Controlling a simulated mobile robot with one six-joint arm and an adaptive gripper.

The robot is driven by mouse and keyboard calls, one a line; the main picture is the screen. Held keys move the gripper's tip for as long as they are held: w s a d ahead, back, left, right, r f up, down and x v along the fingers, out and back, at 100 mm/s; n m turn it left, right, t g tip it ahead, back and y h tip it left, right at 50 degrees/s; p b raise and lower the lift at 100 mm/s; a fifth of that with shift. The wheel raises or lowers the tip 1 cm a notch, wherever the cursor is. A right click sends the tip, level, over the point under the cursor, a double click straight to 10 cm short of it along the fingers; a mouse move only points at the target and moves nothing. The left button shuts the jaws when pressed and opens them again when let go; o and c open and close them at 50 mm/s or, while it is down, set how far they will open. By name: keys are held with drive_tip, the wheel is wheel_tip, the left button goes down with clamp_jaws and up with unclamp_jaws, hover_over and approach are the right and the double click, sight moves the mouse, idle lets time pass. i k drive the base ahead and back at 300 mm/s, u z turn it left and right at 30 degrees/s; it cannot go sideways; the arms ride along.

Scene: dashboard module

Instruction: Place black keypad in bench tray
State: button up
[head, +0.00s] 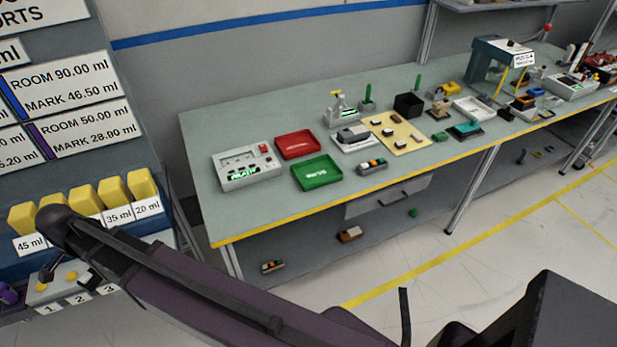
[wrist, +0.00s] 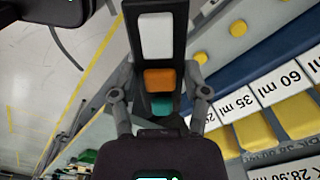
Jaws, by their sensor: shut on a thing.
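The black keypad (wrist: 160,79), with a white panel, an orange key and a teal key, is between the fingers of my gripper (wrist: 160,68) in the wrist view. The fingers are shut on its two sides. In the head view my arm covers much of that area, and I cannot make out the keypad clearly. On the bench stand a red tray (head: 298,145), a green tray (head: 317,173) and a white tray (head: 473,109); I cannot tell which one is the bench tray. My arm is left of the bench, by the panel with yellow buttons.
The long bench (head: 225,125) holds a grey meter box (head: 245,167), a small dark block with coloured keys (head: 372,166), a yellow board (head: 403,136) and a black bin (head: 408,104). The yellow-button panel (head: 110,192) stands close to my arm. The bench's front left is clear.

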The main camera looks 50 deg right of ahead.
sight(317, 175)
drive_tip(key=u, duration=0.1)
drive_tip(key=k, duration=1.2)
drive_tip(key=z, duration=1.6)
drive_tip(key=i, duration=0.8)
drive_tip(key=u, duration=0.1)
